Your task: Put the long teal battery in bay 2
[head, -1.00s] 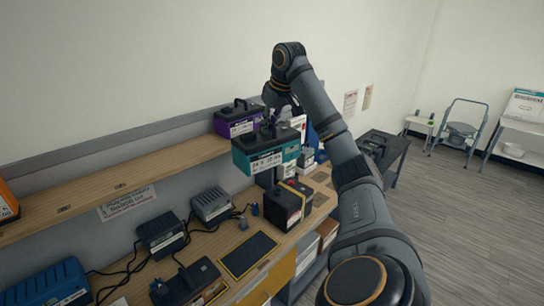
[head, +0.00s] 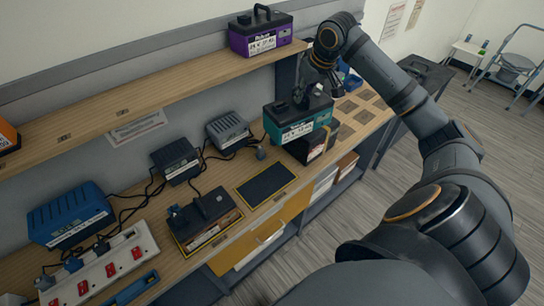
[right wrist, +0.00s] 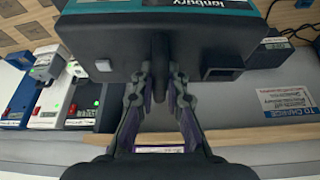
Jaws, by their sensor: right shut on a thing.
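The long teal battery (head: 296,130) has a black top and a white label on its front. My right gripper (head: 316,92) is shut on its top handle. In the right wrist view the gripper (right wrist: 160,85) has its fingers on either side of the handle, and the battery's black top (right wrist: 115,50) fills the upper middle. In the head view the battery overlaps a dark box (head: 315,147) on the bench; I cannot tell whether they touch. No readable number marks bay 2; an empty yellow-edged dark pad (head: 265,183) lies left of the box. My left gripper is not in view.
A purple battery (head: 260,42) stands on the upper shelf (head: 120,110). A black battery (head: 203,217) sits on the bench left of the empty pad. Chargers in blue (head: 68,213), black (head: 175,162) and grey (head: 228,131) stand behind with cables. A power strip (head: 100,270) is at front left.

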